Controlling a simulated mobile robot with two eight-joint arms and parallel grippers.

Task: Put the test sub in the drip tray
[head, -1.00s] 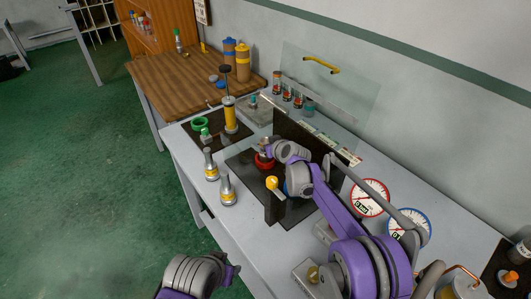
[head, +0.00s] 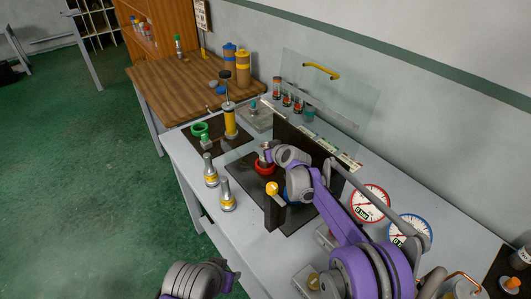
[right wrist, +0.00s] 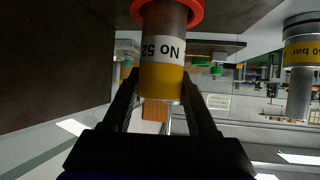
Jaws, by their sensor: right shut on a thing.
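My right gripper (right wrist: 160,112) is shut on a cylinder with a yellow band and a white "No 52" label (right wrist: 162,60), which I take to be the test sub. In the right wrist view its far end is inside a red ring (right wrist: 190,10). In the head view the right gripper (head: 270,153) is over the red ring (head: 265,168) on a dark plate, and the held part is mostly hidden. A shallow grey tray (head: 249,124) behind it looks like the drip tray. My left gripper (head: 232,280) is at the bottom edge, off the table; its jaws are unclear.
Two silver cylinders with yellow bands (head: 210,170) (head: 227,195) stand at the table's front edge. A dark upright plate (head: 290,140) and a clear panel (head: 330,85) are near the right arm. A yellow pump-like cylinder (head: 230,122) and green ring (head: 199,129) stand left.

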